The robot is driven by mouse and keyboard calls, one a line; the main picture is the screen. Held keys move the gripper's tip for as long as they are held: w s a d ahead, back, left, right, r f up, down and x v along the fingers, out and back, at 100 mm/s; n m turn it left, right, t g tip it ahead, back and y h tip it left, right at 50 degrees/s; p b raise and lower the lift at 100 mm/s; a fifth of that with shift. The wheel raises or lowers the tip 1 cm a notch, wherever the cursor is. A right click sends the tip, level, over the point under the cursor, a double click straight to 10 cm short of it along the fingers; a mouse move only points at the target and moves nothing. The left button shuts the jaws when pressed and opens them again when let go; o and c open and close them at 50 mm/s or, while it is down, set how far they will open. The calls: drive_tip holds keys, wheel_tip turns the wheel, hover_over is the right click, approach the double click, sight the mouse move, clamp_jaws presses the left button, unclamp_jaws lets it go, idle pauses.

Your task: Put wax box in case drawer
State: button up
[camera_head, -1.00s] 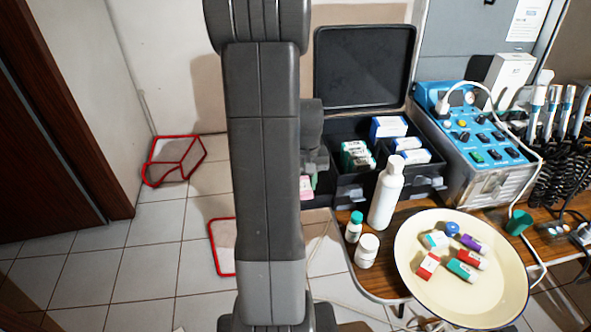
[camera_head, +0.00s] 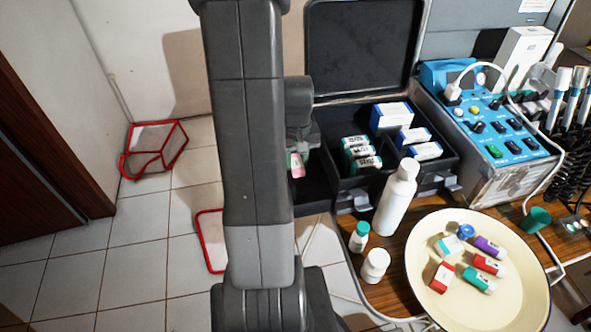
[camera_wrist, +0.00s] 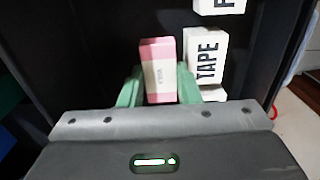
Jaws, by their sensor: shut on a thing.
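The wax box, pink and white (camera_wrist: 159,70), stands between my gripper's green fingers in the wrist view. My gripper (camera_wrist: 158,92) is shut on it. In the head view the wax box (camera_head: 297,165) shows as a small pink and white piece beside my dark arm, over the case's dark drawer (camera_head: 312,194). The wrist view shows black drawer walls around the box, with a white box marked TAPE (camera_wrist: 207,60) just to its right. I cannot tell whether the wax box touches the drawer floor. My arm hides the drawer's left part in the head view.
The black case lid (camera_head: 360,45) stands open behind. Blue and white boxes (camera_head: 392,117) fill compartments to the right. A white bottle (camera_head: 396,200), small jars (camera_head: 375,265) and a cream plate (camera_head: 430,305) stand in front. A blue control unit (camera_head: 500,140) is at right.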

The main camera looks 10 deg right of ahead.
sight(297, 163)
drive_tip(key=shift+f, duration=1.95)
drive_tip(key=shift+f+b, duration=0.15)
drive_tip(key=shift+b, duration=0.15)
drive_tip(key=o, duration=0.7)
wheel_tip(297, 163, up, 12)
drive_tip(key=shift+r+p, duration=0.15)
drive_tip(key=shift+p, duration=0.65)
